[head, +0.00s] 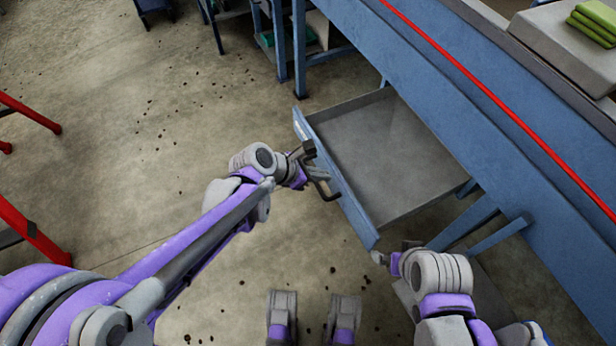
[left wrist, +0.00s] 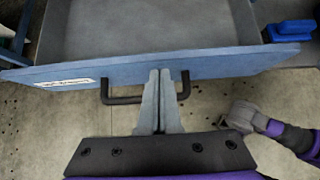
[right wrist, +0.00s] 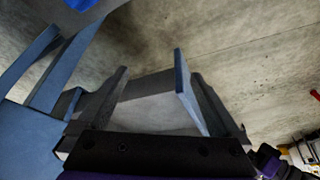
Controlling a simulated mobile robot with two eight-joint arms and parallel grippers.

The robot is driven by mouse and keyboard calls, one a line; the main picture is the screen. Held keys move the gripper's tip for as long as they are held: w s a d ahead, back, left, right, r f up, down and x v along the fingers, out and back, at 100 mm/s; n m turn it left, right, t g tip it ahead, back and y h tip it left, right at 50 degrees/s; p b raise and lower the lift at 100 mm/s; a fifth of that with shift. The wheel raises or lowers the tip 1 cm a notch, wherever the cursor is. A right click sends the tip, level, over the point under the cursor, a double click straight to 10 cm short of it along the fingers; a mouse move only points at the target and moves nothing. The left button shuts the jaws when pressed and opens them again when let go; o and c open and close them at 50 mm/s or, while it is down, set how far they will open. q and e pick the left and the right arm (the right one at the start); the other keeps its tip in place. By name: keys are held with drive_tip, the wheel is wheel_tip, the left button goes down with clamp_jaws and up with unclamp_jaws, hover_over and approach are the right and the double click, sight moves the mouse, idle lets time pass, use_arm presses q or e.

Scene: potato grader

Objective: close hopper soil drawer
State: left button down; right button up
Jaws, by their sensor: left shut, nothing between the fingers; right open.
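The soil drawer (head: 385,155) is pulled out from the blue machine, and its grey tray looks empty. Its blue front panel (head: 350,200) carries a dark bar handle (head: 327,190), which also shows in the left wrist view (left wrist: 118,100). My left gripper (head: 308,165) is at the drawer front by the handle. Its fingers (left wrist: 158,78) are shut together with nothing between them, over the middle of the handle; I cannot tell whether they touch it. My right gripper (head: 385,257) is open and empty near the drawer's near corner. The drawer (right wrist: 160,110) shows beyond its fingers.
The blue machine frame (head: 440,95) with a red stripe runs along the right. Its legs and braces (head: 480,225) stand close to my right arm. A red frame (head: 30,230) stands at the far left. The concrete floor (head: 150,130) in front of the drawer is open, with scattered dark crumbs.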

use_arm(q)
drive_tip(key=shift+w+d, duration=0.2)
drive_tip(key=shift+d, duration=0.1)
drive_tip(key=w+d, duration=0.7)
drive_tip(key=d, duration=0.5)
drive_tip(key=w+d+p, duration=0.1)
drive_tip(key=w+d, duration=0.5)
drive_tip(key=d, duration=0.6)
drive_tip(key=shift+w, duration=0.35)
drive_tip(key=shift+a, duration=0.1)
